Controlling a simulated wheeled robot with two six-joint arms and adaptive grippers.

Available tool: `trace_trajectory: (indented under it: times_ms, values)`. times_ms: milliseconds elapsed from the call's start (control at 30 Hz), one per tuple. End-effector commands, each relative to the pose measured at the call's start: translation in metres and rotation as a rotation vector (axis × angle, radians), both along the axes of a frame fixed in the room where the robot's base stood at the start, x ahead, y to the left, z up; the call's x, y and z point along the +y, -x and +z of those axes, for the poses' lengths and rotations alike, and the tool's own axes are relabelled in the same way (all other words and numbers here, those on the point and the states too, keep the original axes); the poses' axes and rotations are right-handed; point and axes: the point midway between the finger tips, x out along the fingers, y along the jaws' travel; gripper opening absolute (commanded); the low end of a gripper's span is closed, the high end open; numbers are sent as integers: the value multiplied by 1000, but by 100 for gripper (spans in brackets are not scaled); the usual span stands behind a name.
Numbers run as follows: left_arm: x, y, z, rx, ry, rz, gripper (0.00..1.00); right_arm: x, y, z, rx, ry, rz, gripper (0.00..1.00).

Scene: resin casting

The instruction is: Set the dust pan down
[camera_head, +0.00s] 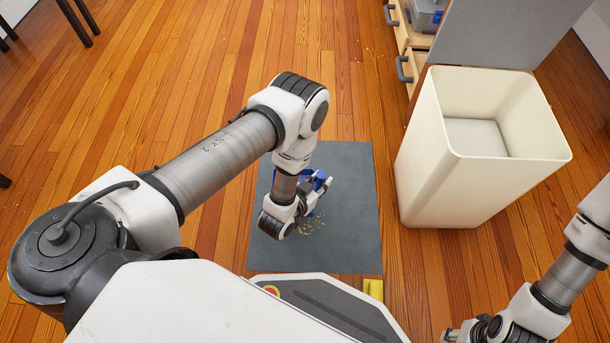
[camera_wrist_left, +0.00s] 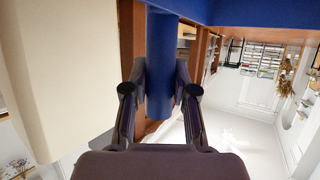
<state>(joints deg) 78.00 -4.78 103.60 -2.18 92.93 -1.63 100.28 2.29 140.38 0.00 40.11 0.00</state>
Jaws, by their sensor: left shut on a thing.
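The blue dust pan (camera_head: 319,187) shows only in small parts in the head view, mostly hidden by my left wrist above the grey mat (camera_head: 352,240). My left gripper (camera_head: 322,184) is shut on it. In the left wrist view, the dust pan's blue handle (camera_wrist_left: 161,60) stands between the two dark fingers, and a wide blue part crosses the top edge. I cannot tell whether the pan touches the mat. My right gripper (camera_head: 462,333) is at the bottom edge, partly cut off; its jaws are unclear.
Small tan crumbs (camera_head: 312,226) lie on the mat, with a few specks on the wooden floor. A tall cream bin (camera_head: 437,165), open at the top, stands right of the mat. A yellow object (camera_head: 373,289) lies at the mat's near edge. Open drawers (camera_head: 412,65) are behind the bin.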

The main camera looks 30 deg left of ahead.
Motion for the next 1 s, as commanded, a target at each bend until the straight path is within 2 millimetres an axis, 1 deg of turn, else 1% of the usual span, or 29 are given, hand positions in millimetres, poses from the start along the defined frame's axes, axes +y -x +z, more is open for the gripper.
trace_trajectory:
  times_ms: [33, 100, 200, 267, 367, 800, 900, 1000]
  values:
    - [2, 14, -18, 3, -2, -3, 0, 0, 0, -2, 0, 0, 0, 40]
    - [4, 29, -34, -1, -4, -9, 0, 0, 0, -3, 0, 0, 0, 40]
    - [6, 40, -46, -4, -6, -13, 0, 0, 0, -4, 0, 0, 0, 40]
    - [7, 39, -49, -6, -7, -14, 0, 0, 0, -6, 0, 0, 0, 40]
    - [8, 25, -53, -10, -7, -14, 0, 0, 0, -15, 0, 0, 0, 40]
    - [16, -75, -65, -9, -7, -13, 0, -1, -2, -66, -4, 1, -6, 40]
    - [18, -97, -66, -9, -6, -14, 0, -1, -2, -76, -6, 1, -9, 40]
    - [19, -111, -65, -8, -6, -15, 0, -1, -3, -82, -7, 1, -11, 40]
